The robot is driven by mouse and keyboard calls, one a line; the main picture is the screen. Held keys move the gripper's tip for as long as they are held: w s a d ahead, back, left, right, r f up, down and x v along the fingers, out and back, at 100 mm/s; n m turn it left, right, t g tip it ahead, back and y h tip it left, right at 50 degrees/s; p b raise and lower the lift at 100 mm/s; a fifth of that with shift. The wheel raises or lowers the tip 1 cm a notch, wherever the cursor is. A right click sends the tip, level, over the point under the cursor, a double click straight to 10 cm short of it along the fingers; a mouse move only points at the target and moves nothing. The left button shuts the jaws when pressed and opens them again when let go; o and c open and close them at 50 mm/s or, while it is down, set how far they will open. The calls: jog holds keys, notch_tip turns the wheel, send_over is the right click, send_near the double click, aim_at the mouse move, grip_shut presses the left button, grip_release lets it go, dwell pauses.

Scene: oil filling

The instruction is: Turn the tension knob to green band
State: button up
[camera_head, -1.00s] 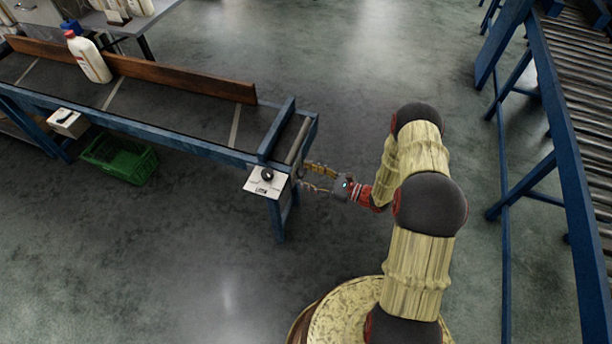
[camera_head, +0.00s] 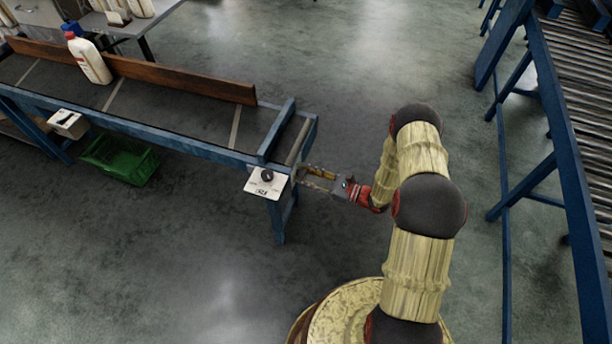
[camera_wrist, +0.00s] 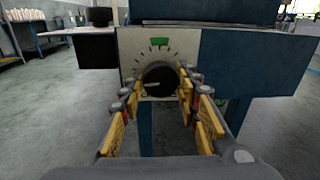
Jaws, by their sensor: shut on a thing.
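The tension knob (camera_wrist: 160,73) is a round black knob on a pale panel (camera_wrist: 128,45) at the conveyor's end, in the wrist view. Tick marks ring its upper side. The green band (camera_wrist: 159,42) lies straight above it. A short light mark on the knob's face seems to lie left of its centre, away from the band. My gripper (camera_wrist: 158,82) is shut on the knob, with a yellow finger at its left and right sides. In the head view my gripper (camera_head: 312,179) reaches the conveyor's right end from the right; the knob is hidden there.
A white box (camera_head: 257,186) with a black dial stands out from the conveyor's near corner, close to my gripper. The conveyor (camera_head: 190,122) carries a white bottle (camera_head: 92,62). A green crate (camera_head: 120,160) sits below. A roller conveyor (camera_head: 575,120) stands right. The floor between is clear.

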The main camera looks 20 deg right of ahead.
jog(key=shift+c, duration=0.6)
jog(key=m+p, duration=0.2)
jog(key=m, duration=0.2)
jog(key=shift+r, duration=0.15)
jog(key=m+p, duration=0.1)
jog(key=m, duration=0.4)
jog(key=shift+g+p, duration=0.3)
jog(key=shift+p, duration=0.1)
jog(key=m+p, duration=0.1)
jog(key=m, duration=0.3)
jog(key=shift+m+g, duration=0.3)
jog(key=m, duration=0.4)
jog(key=shift+p, duration=0.4)
jog(key=shift+m, duration=0.4)
jog(key=o, duration=1.2)
jog(key=shift+c, duration=0.2)
